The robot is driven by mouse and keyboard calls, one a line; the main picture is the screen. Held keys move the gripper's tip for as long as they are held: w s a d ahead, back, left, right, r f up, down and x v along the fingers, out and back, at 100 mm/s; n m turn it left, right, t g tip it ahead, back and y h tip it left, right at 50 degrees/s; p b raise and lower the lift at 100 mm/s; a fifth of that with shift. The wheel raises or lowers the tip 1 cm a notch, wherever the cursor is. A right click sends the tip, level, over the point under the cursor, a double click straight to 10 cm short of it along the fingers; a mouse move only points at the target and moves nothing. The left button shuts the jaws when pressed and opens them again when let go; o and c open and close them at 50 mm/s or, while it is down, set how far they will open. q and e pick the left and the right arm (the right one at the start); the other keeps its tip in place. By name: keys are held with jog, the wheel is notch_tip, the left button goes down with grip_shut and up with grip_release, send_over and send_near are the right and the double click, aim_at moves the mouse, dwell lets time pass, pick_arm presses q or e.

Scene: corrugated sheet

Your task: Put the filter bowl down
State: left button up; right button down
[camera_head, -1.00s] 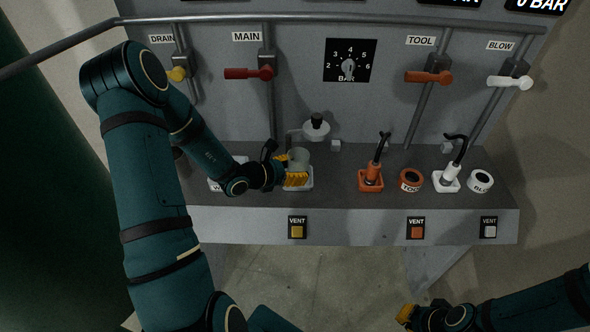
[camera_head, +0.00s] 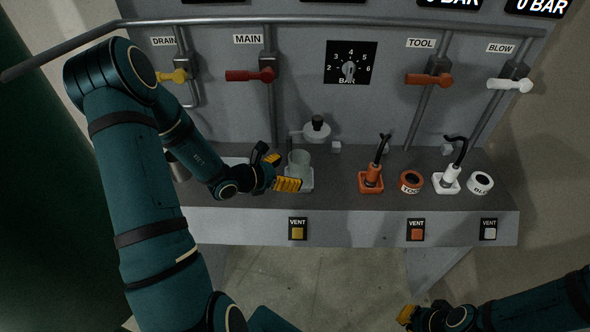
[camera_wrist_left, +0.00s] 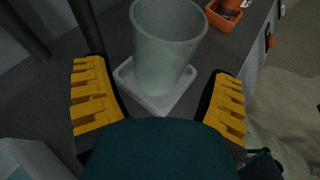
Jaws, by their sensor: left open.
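The filter bowl (camera_head: 299,163) is a pale, translucent cup standing upright on a small white square tray (camera_head: 304,187) on the panel's shelf. It also shows in the left wrist view (camera_wrist_left: 165,55), its open mouth up and its base within the tray (camera_wrist_left: 130,76). My left gripper (camera_head: 281,171) is open just left of the bowl. In the left wrist view its yellow fingers (camera_wrist_left: 160,105) are spread wide, apart from the bowl. My right gripper (camera_head: 408,314) is at the bottom right edge, partly out of view, away from the shelf.
The filter head with a black knob (camera_head: 317,129) is behind the bowl. Orange (camera_head: 371,180) and white (camera_head: 446,180) hose fittings stand to the right, beside an orange ring (camera_head: 411,181) and a white ring (camera_head: 480,183). Valve levers and pipes line the panel above.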

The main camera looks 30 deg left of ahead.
pick_arm(q)
jog(key=v, duration=0.9)
jog(key=s+d+f+m+g+h, duration=0.1)
jog(key=d+f+m+g, duration=0.1)
jog(key=d, duration=0.1)
jog(key=s+d+f+m+g+h, duration=0.1)
jog(key=d+f+m+g, duration=0.1)
jog(key=d, duration=0.2)
jog(key=s+d+f+m+g+h, duration=0.1)
jog(key=d+f+m+g, duration=0.1)
jog(key=d, duration=0.2)
jog(key=shift+s+d+f+p, duration=0.1)
jog(key=shift+s+d+p, duration=0.15)
jog(key=shift+p, duration=0.15)
jog(key=s+d+f+m+g+y, duration=0.2)
jog(key=s+d+f+m+g, duration=0.45)
jog(key=m, duration=0.45)
jog(key=w+d+f+m+t+y, duration=0.1)
jog(key=d+m, duration=0.3)
jog(key=m, duration=0.2)
jog(key=w+d+f+m+t+y, duration=0.1)
jog(key=w+d+m, duration=0.1)
jog(key=d+m, duration=0.3)
jog(key=shift+w+f+m, duration=0.35)
jog(key=shift+m, duration=0.25)
jog(key=shift+y, duration=0.3)
jog(key=shift+c, duration=0.3)
